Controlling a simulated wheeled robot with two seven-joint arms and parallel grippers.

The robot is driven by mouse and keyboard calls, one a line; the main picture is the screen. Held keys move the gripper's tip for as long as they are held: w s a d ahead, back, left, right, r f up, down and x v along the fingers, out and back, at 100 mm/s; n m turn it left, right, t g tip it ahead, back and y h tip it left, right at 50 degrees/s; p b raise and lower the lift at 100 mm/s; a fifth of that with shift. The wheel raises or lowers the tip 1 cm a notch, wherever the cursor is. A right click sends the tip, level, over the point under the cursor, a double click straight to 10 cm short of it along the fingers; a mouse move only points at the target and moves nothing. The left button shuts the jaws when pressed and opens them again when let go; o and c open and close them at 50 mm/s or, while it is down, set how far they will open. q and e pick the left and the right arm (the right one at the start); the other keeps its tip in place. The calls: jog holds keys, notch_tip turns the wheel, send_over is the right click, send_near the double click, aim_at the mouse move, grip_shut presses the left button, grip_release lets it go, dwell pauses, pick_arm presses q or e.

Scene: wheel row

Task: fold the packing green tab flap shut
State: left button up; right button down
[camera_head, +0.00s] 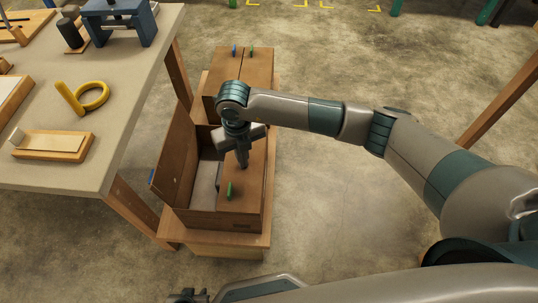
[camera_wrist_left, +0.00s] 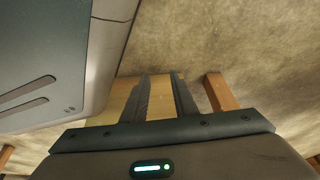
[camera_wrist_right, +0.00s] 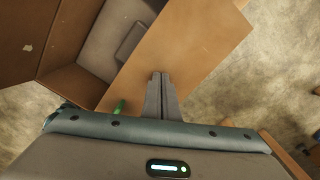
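The near brown box stands open on a wooden stand in the head view. Its green tab flap (camera_head: 246,184) lies over the right half of the opening, flat or nearly flat; I cannot tell if it is flush. Its green tab (camera_head: 229,190) also shows in the right wrist view (camera_wrist_right: 120,107). The blue tab flap (camera_head: 176,157) stands up on the left. My right gripper (camera_head: 244,163) is shut and empty, its tips at the green tab flap, touching or just above it. My left gripper (camera_wrist_left: 163,88) is open and empty, low at the bottom edge of the head view (camera_head: 188,296).
A second box (camera_head: 240,68) behind has both flaps down. A workbench (camera_head: 120,105) on the left holds a yellow ring tool (camera_head: 87,97), a wooden block (camera_head: 52,146) and a blue fixture (camera_head: 120,20). The wooden stand (camera_head: 215,242) carries the boxes. The floor to the right is clear.

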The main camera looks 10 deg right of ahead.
pick_arm(q)
jog(key=shift+o, duration=0.4)
jog(key=shift+s+d+r+p, duration=0.35)
jog(key=shift+d+r+p, duration=0.2)
jog(key=shift+d+r, duration=0.1)
pick_arm(e)
jog(key=shift+w+r, duration=0.15)
jog(key=shift+r, duration=0.55)
pick_arm(q)
jog(key=shift+o, duration=1)
jog(key=shift+r+p, duration=0.5)
pick_arm(e)
jog(key=shift+r, duration=0.9)
pick_arm(q)
jog(key=shift+o, duration=1.3)
jog(key=shift+r, duration=0.25)
pick_arm(e)
jog(key=shift+r, duration=0.35)
pick_arm(q)
notch_tip(320, 180, up, 3)
jog(key=p, duration=0.3)
jog(key=shift+a, duration=0.1)
pick_arm(e)
notch_tip(320, 180, up, 5)
jog(key=shift+f, duration=0.15)
pick_arm(q)
jog(key=shift+w+a, duration=0.1)
jog(key=shift+f, duration=0.1)
